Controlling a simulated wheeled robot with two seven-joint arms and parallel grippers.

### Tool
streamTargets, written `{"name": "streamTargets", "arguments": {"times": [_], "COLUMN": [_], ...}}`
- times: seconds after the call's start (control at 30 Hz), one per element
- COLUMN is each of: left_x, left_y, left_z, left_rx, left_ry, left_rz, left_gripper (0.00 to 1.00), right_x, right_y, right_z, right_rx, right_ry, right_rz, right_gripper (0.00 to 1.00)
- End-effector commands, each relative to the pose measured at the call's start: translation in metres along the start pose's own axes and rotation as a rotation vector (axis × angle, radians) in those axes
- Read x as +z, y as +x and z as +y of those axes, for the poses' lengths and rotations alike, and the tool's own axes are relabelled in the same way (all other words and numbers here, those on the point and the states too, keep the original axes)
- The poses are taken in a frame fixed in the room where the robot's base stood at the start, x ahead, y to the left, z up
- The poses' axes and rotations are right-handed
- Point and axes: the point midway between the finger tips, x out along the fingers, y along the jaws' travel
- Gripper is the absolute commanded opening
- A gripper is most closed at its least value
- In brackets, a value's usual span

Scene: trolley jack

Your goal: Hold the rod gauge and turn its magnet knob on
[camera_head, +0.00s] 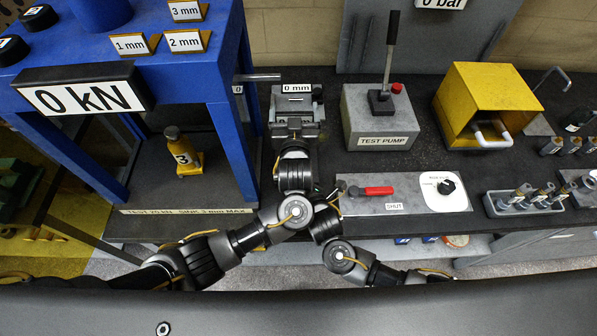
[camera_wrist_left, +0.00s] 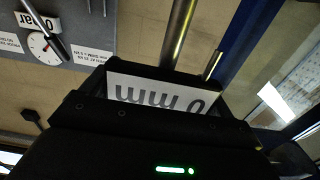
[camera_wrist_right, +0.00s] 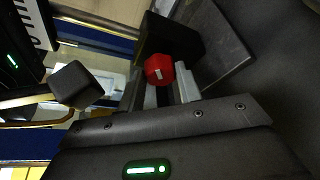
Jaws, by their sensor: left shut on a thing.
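The rod gauge's display (camera_head: 297,88) reads 0 mm in the head view. The display (camera_wrist_left: 155,95) also shows upside down, close up, in the left wrist view. My left gripper (camera_head: 297,116) is shut on the gauge just in front of this display. A grey rod (camera_head: 259,77) reaches left from there towards the blue press. In the right wrist view a red knob (camera_wrist_right: 158,69) stands at a black block (camera_wrist_right: 172,38). My right gripper (camera_wrist_right: 167,88) is open, its fingers apart with the knob at their tips. I cannot tell whether they touch it. My left arm hides this area in the head view.
The grey test pump (camera_head: 378,115) and a red-handled valve panel (camera_head: 410,205) lie to the right. My arms are close together in front.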

Motion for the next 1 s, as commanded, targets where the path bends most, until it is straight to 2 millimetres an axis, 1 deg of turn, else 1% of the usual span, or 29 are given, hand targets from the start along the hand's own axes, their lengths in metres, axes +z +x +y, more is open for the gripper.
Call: {"name": "streamTargets", "arguments": {"times": [0.07, 0.37, 0.57, 1.0], "left_x": [-0.0001, -0.0001, -0.0001, -0.0001], "left_y": [0.0002, 0.0002, 0.0003, 0.0003], "left_z": [-0.0003, -0.0003, -0.0003, -0.0002], "left_rx": [-0.001, -0.001, -0.001, -0.001], "left_ry": [0.000, 0.000, 0.000, 0.000], "left_rz": [0.000, 0.000, 0.000, 0.000], "left_gripper": [0.46, 0.46, 0.46, 0.46], "right_x": [0.0000, 0.0000, 0.0001, -0.0013], "right_y": [-0.0002, -0.0002, 0.0000, 0.0004], "right_z": [0.0000, -0.0012, -0.0030, -0.0064], "right_rx": [0.000, 0.019, 0.065, 0.191], "right_ry": [0.000, 0.048, 0.161, 0.466], "right_rz": [0.000, -0.001, -0.002, -0.002], "right_gripper": [0.12, 0.12, 0.12, 0.12]}}
